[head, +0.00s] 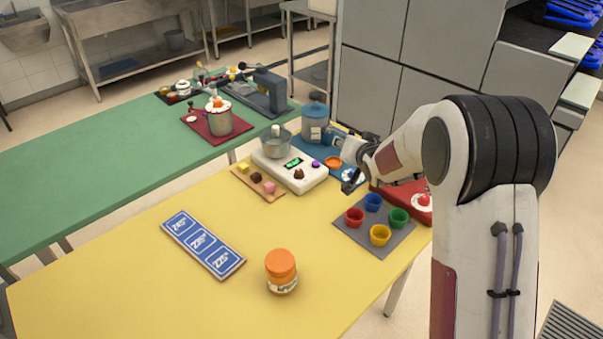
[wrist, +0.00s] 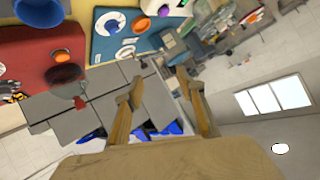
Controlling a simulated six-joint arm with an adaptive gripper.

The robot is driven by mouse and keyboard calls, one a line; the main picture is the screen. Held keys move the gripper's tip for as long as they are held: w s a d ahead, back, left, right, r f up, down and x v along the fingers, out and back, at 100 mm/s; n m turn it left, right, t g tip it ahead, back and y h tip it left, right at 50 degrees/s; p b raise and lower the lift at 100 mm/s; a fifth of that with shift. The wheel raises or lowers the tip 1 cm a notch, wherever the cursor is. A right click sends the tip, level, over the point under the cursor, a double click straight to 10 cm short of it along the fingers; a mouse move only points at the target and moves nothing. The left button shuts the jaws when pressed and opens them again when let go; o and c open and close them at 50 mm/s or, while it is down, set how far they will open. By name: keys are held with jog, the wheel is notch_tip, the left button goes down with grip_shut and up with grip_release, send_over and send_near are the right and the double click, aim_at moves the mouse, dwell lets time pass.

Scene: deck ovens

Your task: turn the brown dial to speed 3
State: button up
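The brown dial (head: 299,174) sits on the front of a white machine (head: 308,182) on the yellow table. Its setting is too small to read. The machine has a lit green display (head: 293,162), a purple knob (head: 315,163) and a metal bowl (head: 275,145). I cannot surely pick out the brown dial in the wrist view.
A blue canister (head: 316,122) and an orange ring (head: 333,162) stand behind and right of the machine. A grey mat (head: 367,239) with several coloured cups lies in front of my gripper. A small board with cubes (head: 243,181) is at the machine's left.

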jog(key=shift+s+a+r+n+g+y, duration=0.75)
jog(key=shift+a+n+y, duration=1.85)
jog(key=shift+a+n, duration=2)
send_near(300, 172)
jog(key=shift+w+a+f+t, duration=0.25)
jog(key=shift+w+a+f, duration=0.1)
jog(key=shift+f, duration=0.1)
jog(key=shift+x, duration=3.85)
jog(key=c, duration=1.1)
